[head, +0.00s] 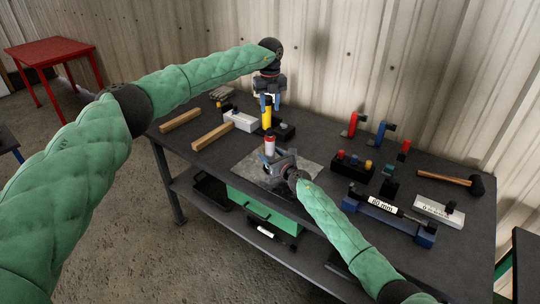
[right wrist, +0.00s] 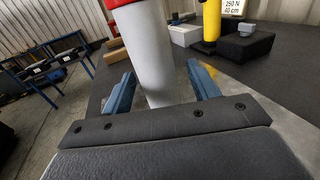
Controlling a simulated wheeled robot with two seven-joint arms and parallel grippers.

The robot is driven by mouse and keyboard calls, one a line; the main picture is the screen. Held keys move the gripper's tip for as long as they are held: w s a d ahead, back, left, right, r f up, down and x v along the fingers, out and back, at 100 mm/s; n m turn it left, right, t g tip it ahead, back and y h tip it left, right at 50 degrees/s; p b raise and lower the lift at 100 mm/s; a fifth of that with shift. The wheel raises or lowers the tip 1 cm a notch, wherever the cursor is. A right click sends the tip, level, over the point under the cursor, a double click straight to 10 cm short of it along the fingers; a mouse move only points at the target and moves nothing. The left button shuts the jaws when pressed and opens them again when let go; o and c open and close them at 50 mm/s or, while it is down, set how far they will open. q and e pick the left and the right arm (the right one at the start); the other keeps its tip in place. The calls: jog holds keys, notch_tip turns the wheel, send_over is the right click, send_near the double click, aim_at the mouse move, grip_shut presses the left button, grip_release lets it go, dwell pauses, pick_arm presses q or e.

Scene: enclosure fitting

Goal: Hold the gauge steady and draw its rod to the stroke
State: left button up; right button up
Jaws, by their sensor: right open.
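A white labelled cylinder with a thin dark rod, which looks like the gauge (head: 381,205), lies in a long blue holder (head: 425,238) at the table's front right; its label seems to read in mm. Neither gripper is at it. My right gripper (head: 270,160) is open, its blue fingers either side of a white cylinder with a red top (head: 269,145); in the right wrist view the white cylinder (right wrist: 152,65) stands upright between the fingers. My left gripper (head: 269,101) points down at an upright yellow cylinder (head: 266,117); whether it grips it is unclear.
The yellow cylinder stands by a black block (head: 286,132). Wooden bars (head: 212,136), a white block (head: 240,121), a rack of coloured pieces (head: 352,164), a white labelled block (head: 438,210) and a hammer (head: 450,180) lie on the dark table. A green box (head: 265,212) sits below.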

jog(key=shift+w+a, duration=0.15)
jog(key=shift+w, duration=0.1)
